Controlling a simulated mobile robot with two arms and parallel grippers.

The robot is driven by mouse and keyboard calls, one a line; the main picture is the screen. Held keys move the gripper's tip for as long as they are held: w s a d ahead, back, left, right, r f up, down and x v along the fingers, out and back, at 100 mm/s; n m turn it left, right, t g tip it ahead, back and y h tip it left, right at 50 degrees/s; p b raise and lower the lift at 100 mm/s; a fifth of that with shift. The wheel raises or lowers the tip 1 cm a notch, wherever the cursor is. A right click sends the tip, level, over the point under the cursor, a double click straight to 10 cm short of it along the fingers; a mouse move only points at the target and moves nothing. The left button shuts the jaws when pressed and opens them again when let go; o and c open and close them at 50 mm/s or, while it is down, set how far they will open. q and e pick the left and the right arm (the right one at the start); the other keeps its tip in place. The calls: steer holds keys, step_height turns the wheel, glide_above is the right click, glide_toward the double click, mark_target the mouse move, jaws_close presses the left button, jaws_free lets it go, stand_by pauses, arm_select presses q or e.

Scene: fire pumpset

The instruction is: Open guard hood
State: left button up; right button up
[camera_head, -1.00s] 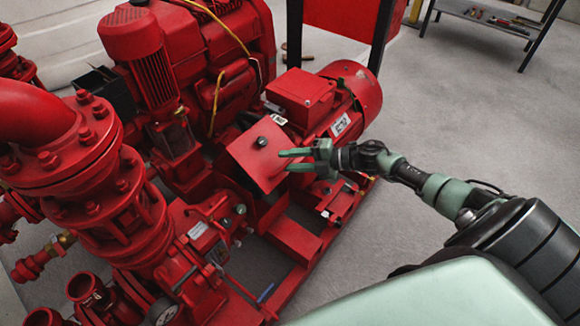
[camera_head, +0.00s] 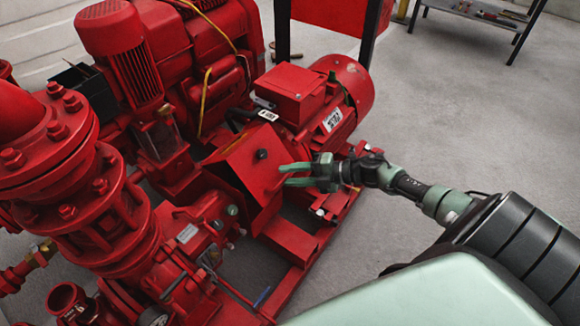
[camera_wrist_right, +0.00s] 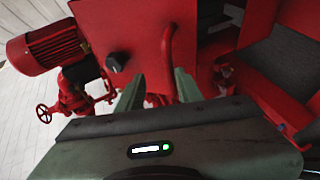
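The guard hood (camera_head: 235,168) is a red, box-like cover with a black knob (camera_head: 262,154), between the pump and the motor. In the right wrist view the hood's red face (camera_wrist_right: 140,25) fills the top centre, with the black knob and a red bar handle (camera_wrist_right: 167,50). My right gripper (camera_head: 284,175) is at the hood's right side, its two green fingers apart and pointing at it. In the wrist view the handle's lower part shows between the fingers (camera_wrist_right: 155,88); contact cannot be told. My left gripper is not in view.
A red motor (camera_head: 335,95) stands just behind my right gripper. The red pump with flanged pipes (camera_head: 75,160) fills the left, and the engine (camera_head: 195,45) stands behind. A bench (camera_head: 480,14) with tools is far off at the back right. The grey floor on the right is clear.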

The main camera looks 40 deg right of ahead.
steer(key=r+p+v, duration=0.1)
steer(key=p+v, duration=0.2)
steer(key=v, duration=0.5)
steer(key=shift+r+p, duration=0.3)
steer(key=shift+p, duration=0.1)
steer(key=shift+w, duration=0.1)
stand_by(0.6)
stand_by(0.3)
